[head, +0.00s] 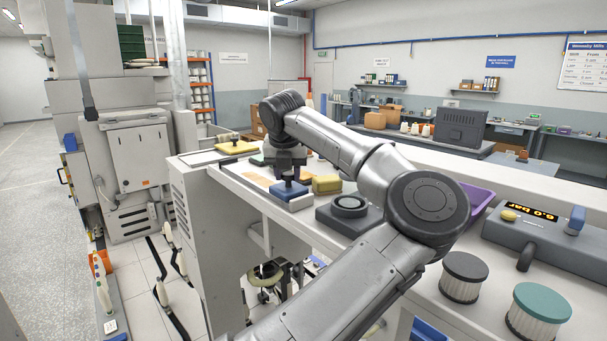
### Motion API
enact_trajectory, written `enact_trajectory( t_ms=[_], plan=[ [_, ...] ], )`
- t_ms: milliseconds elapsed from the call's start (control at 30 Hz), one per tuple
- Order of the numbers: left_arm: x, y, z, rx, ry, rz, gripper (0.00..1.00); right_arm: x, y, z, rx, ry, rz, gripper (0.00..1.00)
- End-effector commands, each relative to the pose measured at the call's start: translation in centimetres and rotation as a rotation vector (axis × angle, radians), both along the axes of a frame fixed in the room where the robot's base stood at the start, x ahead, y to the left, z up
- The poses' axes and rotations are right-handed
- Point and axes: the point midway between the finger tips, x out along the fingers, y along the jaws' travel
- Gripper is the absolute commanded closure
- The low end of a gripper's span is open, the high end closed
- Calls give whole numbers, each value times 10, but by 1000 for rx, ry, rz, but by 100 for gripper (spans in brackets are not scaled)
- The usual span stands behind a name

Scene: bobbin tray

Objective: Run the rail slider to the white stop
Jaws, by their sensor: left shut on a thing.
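My left gripper (288,178) points down over the bench and is shut at the top of a blue block (291,196), which may be the rail slider. The block sits low on the white bench top (240,182), near its left edge. The fingers and whatever part they hold are small and dark, so the exact grip is hard to see. I cannot make out a rail or a white stop; my left arm covers part of the bench. My right gripper is not in view.
A yellow plate with a knob (237,147) lies farther back. Two bobbin-like cylinders (464,277) and a grey pressure-display unit (535,236) stand at right.

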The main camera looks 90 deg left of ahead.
Motion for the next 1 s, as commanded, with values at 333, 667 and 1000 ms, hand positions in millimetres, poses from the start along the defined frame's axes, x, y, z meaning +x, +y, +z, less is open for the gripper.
enact_trajectory(
  t_ms=[333, 667, 1000],
  plan=[
    [0, 0, 0, -1, 1, -1, 64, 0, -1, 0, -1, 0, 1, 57],
    [0, 0, 0, 0, 0, -1, 40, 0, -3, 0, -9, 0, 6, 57],
    [0, -6, 15, 2, -1, -3, 40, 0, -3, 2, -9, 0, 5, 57]
  ],
)
